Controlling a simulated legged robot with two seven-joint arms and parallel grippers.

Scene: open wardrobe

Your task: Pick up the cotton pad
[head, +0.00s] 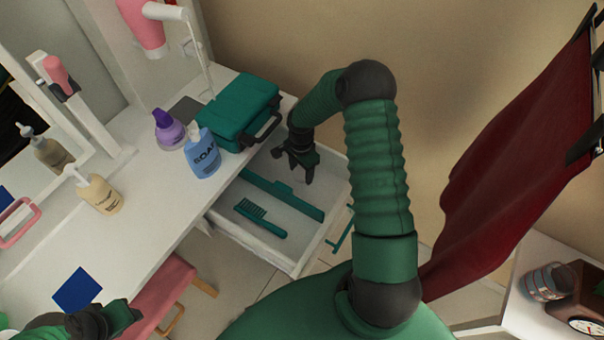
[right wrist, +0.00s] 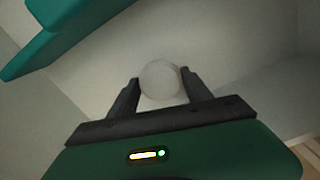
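The cotton pad (right wrist: 160,80) is a pale round disc on the drawer floor in the right wrist view. It lies between the two fingertips of my right gripper (right wrist: 160,92), which is open around it, with narrow gaps at the sides. In the head view my right gripper (head: 297,172) points down into the back of the open drawer (head: 292,253). The pad cannot be made out there, behind the gripper. My left gripper (head: 118,318) is at the lower left, dark and partly cut off; its finger opening is unclear.
The drawer also holds a teal comb (head: 260,218) and a long teal piece (head: 283,193). A teal case (head: 240,105), soap bottle (head: 203,155) and purple bottle (head: 168,130) stand on the counter (head: 150,215) beside it. A red cloth (head: 515,150) hangs at right.

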